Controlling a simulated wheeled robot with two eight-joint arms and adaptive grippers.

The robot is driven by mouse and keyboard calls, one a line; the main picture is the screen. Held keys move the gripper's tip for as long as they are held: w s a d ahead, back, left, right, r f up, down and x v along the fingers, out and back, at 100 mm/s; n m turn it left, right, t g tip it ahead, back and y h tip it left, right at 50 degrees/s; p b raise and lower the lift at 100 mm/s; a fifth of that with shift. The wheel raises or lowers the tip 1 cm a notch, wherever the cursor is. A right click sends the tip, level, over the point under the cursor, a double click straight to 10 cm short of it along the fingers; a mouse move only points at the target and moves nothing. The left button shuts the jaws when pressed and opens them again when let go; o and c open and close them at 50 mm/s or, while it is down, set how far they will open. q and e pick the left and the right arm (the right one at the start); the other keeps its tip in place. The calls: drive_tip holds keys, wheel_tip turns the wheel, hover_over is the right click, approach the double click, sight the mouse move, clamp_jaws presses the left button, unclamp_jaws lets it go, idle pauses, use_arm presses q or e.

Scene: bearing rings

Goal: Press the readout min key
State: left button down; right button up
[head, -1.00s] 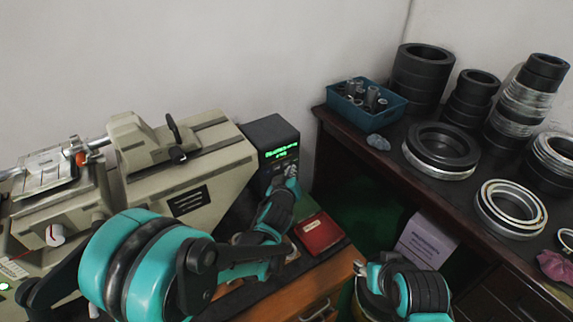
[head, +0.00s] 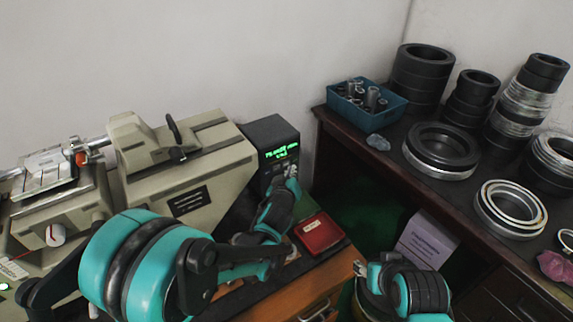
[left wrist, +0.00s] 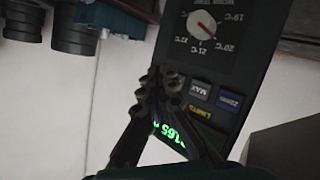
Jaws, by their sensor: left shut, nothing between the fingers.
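The dark readout box (head: 272,140) stands at the right end of the beige measuring machine, its green digits lit. In the left wrist view its face (left wrist: 222,60) shows a temperature dial, a blue ZERO key (left wrist: 230,101), a grey MAX key (left wrist: 200,90) and a yellow-lettered LIMITS key (left wrist: 201,114). I see no key marked min; my fingers cover part of the key area. My left gripper (head: 291,172) is shut and empty, fingertips (left wrist: 172,88) at the panel beside the MAX key. Contact cannot be told. My right gripper (head: 361,268) is low at centre right, its fingers unclear.
The beige machine (head: 190,165) fills the left. A red box (head: 319,234) lies on the wooden bench below the readout. On the dark table at right stand a blue bin (head: 366,117), black rings (head: 441,146) and steel rings (head: 511,208).

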idle(0.4)
use_arm(q)
drive_tip(key=shift+w+a, duration=0.25)
drive_tip(key=shift+w, duration=0.1)
drive_tip(key=shift+w+a, duration=0.2)
drive_tip(key=shift+w, duration=0.05)
idle(0.6)
drive_tip(key=shift+s, duration=0.1)
drive_tip(key=shift+s+d, duration=0.45)
drive_tip(key=shift+s, duration=0.1)
drive_tip(key=s+d, duration=0.1)
drive_tip(key=s, duration=0.1)
drive_tip(key=s+d, duration=0.2)
drive_tip(key=shift+b, duration=0.35)
drive_tip(key=shift+a, duration=0.1)
idle(0.8)
